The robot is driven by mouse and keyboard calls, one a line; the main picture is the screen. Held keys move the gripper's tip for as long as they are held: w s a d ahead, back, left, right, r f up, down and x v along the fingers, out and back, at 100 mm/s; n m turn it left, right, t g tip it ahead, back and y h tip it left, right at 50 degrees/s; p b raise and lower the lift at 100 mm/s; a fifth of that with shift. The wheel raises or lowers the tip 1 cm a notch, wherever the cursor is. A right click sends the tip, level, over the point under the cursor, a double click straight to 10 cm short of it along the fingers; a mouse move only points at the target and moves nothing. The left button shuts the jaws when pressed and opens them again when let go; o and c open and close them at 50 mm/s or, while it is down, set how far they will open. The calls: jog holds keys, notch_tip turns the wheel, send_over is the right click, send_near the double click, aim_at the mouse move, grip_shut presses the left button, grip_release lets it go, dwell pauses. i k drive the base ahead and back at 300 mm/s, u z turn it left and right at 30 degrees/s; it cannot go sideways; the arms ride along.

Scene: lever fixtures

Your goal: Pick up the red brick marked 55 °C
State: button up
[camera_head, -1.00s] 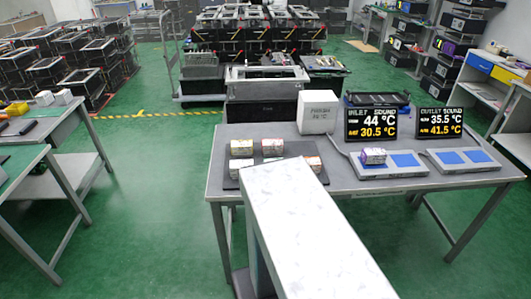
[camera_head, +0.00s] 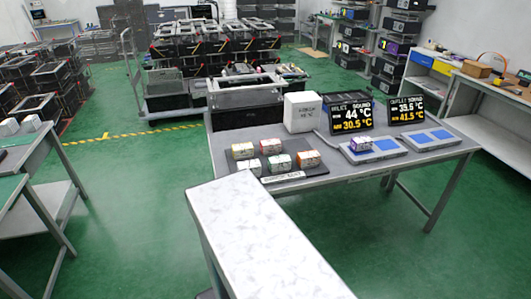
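Several small bricks with pale label tops sit on a dark mat (camera_head: 299,176) at the left end of the grey table. They are a back-left brick (camera_head: 243,150), a back-middle brick (camera_head: 271,147), a front-left brick (camera_head: 249,167), a front-middle brick with a greenish side (camera_head: 280,162) and a right brick with an orange-red side (camera_head: 308,160). A purple-sided brick (camera_head: 361,144) rests on the left blue-padded tray. The brick markings are too small to read, so I cannot tell which is the 55 °C one. My gripper is not in view.
Two dark displays, inlet (camera_head: 350,114) and outlet (camera_head: 407,111), stand behind the left tray (camera_head: 387,145) and right tray (camera_head: 443,133). A white box (camera_head: 301,112) stands behind the bricks. Another bench (camera_head: 30,150) is at the left. Green floor is clear between the tables.

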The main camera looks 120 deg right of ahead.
aim_at(271, 146)
jog(key=u, duration=0.05)
jog(key=i, duration=0.3)
jog(key=u, duration=1.25)
jog(key=k, duration=0.1)
jog(key=z, duration=2.6)
jog(key=k, duration=0.15)
jog(key=z, duration=2)
jog(key=i, duration=0.4)
